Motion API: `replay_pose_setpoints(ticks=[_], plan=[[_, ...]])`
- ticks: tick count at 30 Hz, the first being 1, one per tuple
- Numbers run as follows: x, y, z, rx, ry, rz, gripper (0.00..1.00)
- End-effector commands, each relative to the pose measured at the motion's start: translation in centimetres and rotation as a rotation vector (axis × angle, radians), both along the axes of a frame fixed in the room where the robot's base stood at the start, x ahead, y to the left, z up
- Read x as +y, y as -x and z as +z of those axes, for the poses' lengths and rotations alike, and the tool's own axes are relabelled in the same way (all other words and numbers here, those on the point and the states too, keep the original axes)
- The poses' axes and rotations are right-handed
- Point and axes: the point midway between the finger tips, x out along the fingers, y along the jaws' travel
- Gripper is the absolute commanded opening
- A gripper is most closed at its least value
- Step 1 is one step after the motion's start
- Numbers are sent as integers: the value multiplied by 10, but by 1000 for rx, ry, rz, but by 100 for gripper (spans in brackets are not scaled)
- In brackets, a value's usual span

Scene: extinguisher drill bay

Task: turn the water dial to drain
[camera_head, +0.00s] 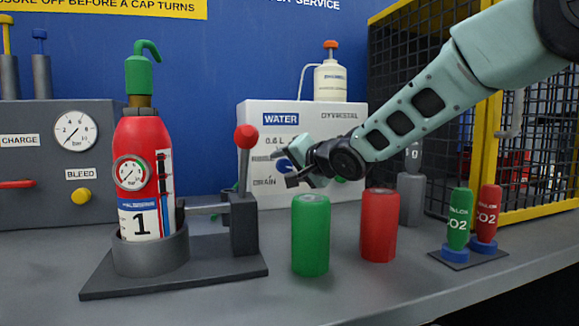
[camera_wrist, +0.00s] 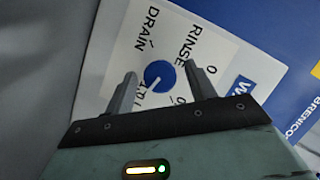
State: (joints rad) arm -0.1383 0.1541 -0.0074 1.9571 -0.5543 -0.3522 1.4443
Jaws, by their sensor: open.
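The water dial is a round blue knob (camera_wrist: 158,74) on a white panel, seen in the wrist view. It bears a short white mark towards its lower side in that view; the exact setting is hard to read. The word DRAIN is printed at its upper left there and RINSE at its upper right. My gripper (camera_wrist: 160,69) is open, its two fingers on either side of the dial in the picture; contact is not visible. In the head view my gripper (camera_head: 284,168) is in front of the white WATER box (camera_head: 345,118) and hides most of the dial.
A green cylinder (camera_head: 310,235) and a red cylinder (camera_head: 379,226) stand below my arm. A red extinguisher (camera_head: 143,150) sits in a grey stand at left. Small CO2 cartridges (camera_head: 459,218) stand at right, before a yellow-framed cage (camera_head: 495,130).

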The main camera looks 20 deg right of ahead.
Motion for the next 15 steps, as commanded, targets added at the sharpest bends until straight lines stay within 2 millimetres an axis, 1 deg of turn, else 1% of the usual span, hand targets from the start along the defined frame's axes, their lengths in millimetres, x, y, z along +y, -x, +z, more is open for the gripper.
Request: replay_pose_setpoints(ticks=[4, 7, 11, 15], plan=[[-2, 6, 3, -1, 0, -1, 55], [-7, 18, 7, 0, 0, -2, 55], [-15, 43, 16, -2, 1, -1, 55], [-25, 74, 24, -3, 0, -2, 55]])
